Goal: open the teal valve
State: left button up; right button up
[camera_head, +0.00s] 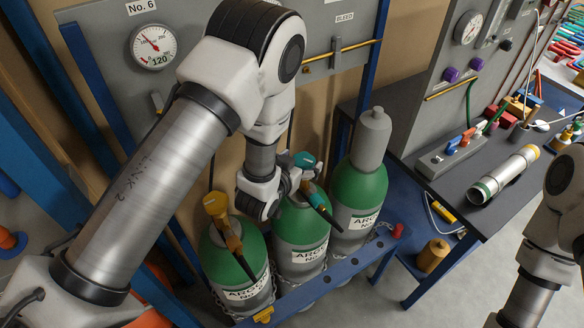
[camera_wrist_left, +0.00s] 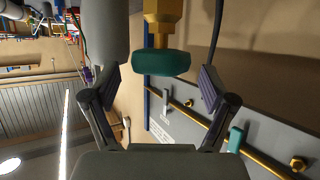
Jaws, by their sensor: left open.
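The teal valve knob (camera_head: 304,160) sits on top of the middle green argon cylinder (camera_head: 300,222), which stands upright in the rack. In the left wrist view the teal knob (camera_wrist_left: 161,63) is round, on a brass stem, between my spread fingers and apart from both. My left gripper (camera_head: 290,178) is beside the knob in the head view, partly hidden by my own wrist. Its open, empty fingers show clearly in the wrist view (camera_wrist_left: 160,78). Of my right arm only links show at the right edge; its gripper is out of the picture.
The left cylinder (camera_head: 228,262) has an orange valve (camera_head: 215,204). The right cylinder (camera_head: 358,190) has a grey cap (camera_head: 371,140). A chain and blue rail (camera_head: 340,272) run in front. The gauge panel (camera_head: 210,60) stands behind; a cluttered bench (camera_head: 440,205) is at right.

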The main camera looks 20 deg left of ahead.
pick_arm(q)
jog(key=v, duration=0.9)
jog(key=shift+s, duration=0.3)
jog(key=shift+r, duration=0.15)
